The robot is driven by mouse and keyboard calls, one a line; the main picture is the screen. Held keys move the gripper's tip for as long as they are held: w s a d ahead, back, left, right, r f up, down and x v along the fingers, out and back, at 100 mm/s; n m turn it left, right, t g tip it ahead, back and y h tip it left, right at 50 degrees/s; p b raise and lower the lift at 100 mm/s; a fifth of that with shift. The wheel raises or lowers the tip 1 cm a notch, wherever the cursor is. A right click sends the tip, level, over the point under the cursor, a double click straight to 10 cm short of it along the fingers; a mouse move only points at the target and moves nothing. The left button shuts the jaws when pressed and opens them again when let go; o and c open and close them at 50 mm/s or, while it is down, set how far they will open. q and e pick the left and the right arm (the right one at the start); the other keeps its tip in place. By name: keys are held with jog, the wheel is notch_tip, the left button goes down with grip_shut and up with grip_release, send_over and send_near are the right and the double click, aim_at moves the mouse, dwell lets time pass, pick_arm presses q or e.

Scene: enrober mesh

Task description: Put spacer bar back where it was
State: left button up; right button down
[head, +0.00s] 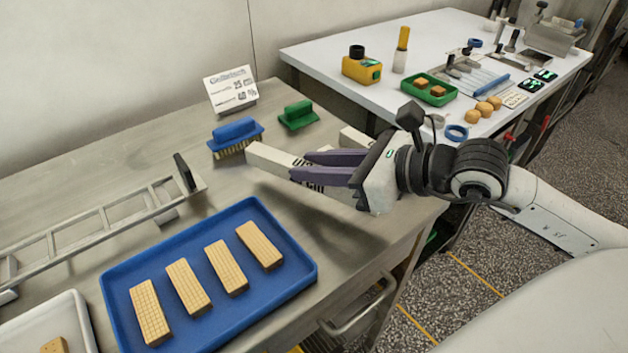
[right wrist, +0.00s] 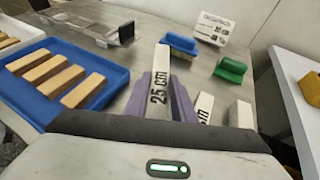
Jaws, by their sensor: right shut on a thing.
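A white spacer bar (head: 268,159) marked "25 cm" is between the purple fingers of my right gripper (head: 322,168), which is shut on it. In the right wrist view the bar (right wrist: 161,78) points away from my right gripper (right wrist: 163,98), its far end toward the blue brush. A second white bar with lettering (head: 340,194) shows below the gripper, partly hidden. Another pale bar end (head: 352,138) shows behind the gripper. In the right wrist view both show right of the fingers. A small printed sign (head: 231,89) stands at the back. My left gripper is not in view.
A blue brush (head: 236,134) and a green brush (head: 298,115) stand near the held bar. A blue tray (head: 213,322) with several wafer bars lies in front. A metal ladder-like frame (head: 100,222) is at left. A white table (head: 330,55) with tools is behind right.

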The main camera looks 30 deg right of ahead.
notch_tip(320, 180, down, 3)
jog(key=shift+r, duration=0.15)
jog(key=shift+f, duration=0.4)
jog(key=c, duration=1.5)
grip_release()
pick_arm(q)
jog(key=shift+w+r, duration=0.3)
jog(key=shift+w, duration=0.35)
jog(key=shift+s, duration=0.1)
